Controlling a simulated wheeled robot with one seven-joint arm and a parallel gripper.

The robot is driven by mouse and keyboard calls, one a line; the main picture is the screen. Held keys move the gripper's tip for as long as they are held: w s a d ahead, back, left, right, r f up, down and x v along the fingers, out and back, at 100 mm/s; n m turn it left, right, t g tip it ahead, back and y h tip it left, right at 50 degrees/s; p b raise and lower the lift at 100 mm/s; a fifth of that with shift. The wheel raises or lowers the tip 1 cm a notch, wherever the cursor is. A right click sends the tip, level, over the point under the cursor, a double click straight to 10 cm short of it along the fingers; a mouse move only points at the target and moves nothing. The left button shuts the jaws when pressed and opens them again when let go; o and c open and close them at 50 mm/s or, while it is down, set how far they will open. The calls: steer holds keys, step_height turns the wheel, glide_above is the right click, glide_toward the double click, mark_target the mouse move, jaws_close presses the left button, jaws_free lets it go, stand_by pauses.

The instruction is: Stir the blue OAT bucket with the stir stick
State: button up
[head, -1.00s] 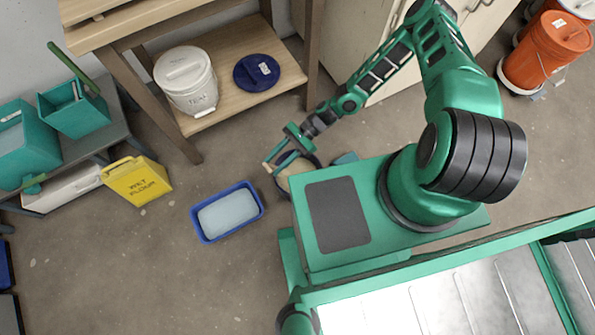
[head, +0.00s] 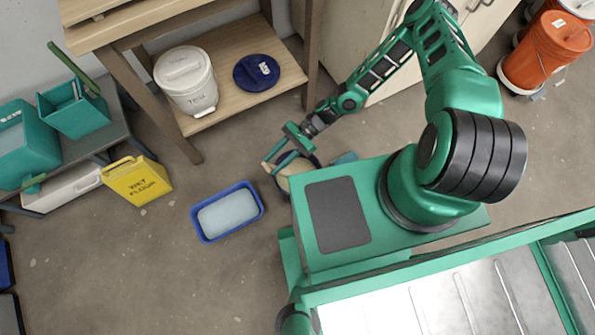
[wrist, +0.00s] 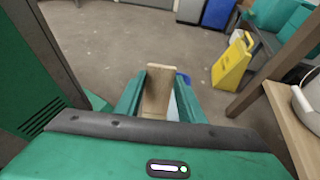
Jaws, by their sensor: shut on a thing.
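My gripper (head: 282,158) is low over the floor beside my base in the head view. It is shut on a pale wooden stir stick (wrist: 157,90), which stands between the two green fingers (wrist: 158,106) in the wrist view. I cannot tell whether the stick's lower end is in the contents. A dark blue lid (head: 257,73) lies on the wooden shelf.
A white lidded bucket (head: 188,84) stands on the wooden shelf (head: 228,50). A blue tray (head: 248,213) with pale contents lies on the floor left of my base. A yellow wet-floor sign (head: 137,181) is farther left. Orange buckets (head: 546,52) stand at upper right. Open floor lies lower left.

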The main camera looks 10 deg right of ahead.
steer(key=shift+r, duration=2.5)
